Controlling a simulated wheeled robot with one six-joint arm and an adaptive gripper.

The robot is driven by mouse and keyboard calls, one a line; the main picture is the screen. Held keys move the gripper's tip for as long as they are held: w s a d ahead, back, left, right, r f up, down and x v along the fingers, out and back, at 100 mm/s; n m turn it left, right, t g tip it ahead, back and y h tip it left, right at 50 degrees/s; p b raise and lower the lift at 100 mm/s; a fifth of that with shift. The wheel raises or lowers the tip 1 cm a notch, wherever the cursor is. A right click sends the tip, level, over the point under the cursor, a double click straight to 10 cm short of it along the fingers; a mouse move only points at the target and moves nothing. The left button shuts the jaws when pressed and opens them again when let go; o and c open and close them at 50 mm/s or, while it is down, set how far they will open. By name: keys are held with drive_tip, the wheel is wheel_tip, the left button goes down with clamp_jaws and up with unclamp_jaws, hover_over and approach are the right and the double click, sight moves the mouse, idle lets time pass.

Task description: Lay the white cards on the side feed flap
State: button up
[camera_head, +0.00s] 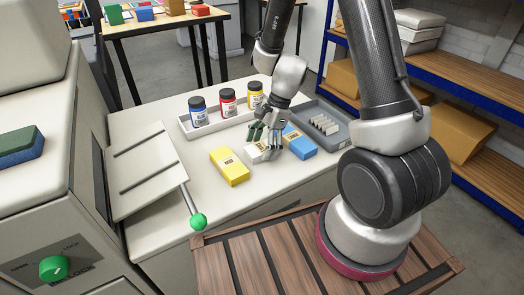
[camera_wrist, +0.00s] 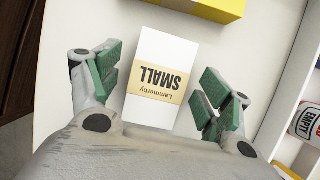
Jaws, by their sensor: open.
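The white cards (camera_head: 256,155) are a small white pack on the cabinet top, between a yellow pack and a blue pack. In the wrist view the pack (camera_wrist: 164,55) has a tan band reading "Lammerby SMALL". My gripper (camera_head: 268,143) is over the pack and hides part of it in the head view. In the wrist view my gripper (camera_wrist: 155,88) is open, its green-padded fingers on both sides of the pack with gaps showing. The side feed flap (camera_head: 145,168) is a pale panel with dark strips on the side of the machine at left; it is empty.
The yellow pack (camera_head: 229,167) and blue pack (camera_head: 300,142) flank the white cards closely. A white tray (camera_head: 185,130) of bottles stands behind; a grey tray (camera_head: 340,127) is at right. A green-knobbed lever (camera_head: 197,220) stands beside the flap.

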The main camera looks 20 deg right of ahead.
drive_tip(key=shift+f, duration=0.25)
idle(0.3)
drive_tip(key=c, duration=1.3)
drive_tip(key=shift+o, duration=0.2)
drive_tip(key=shift+r, duration=0.15)
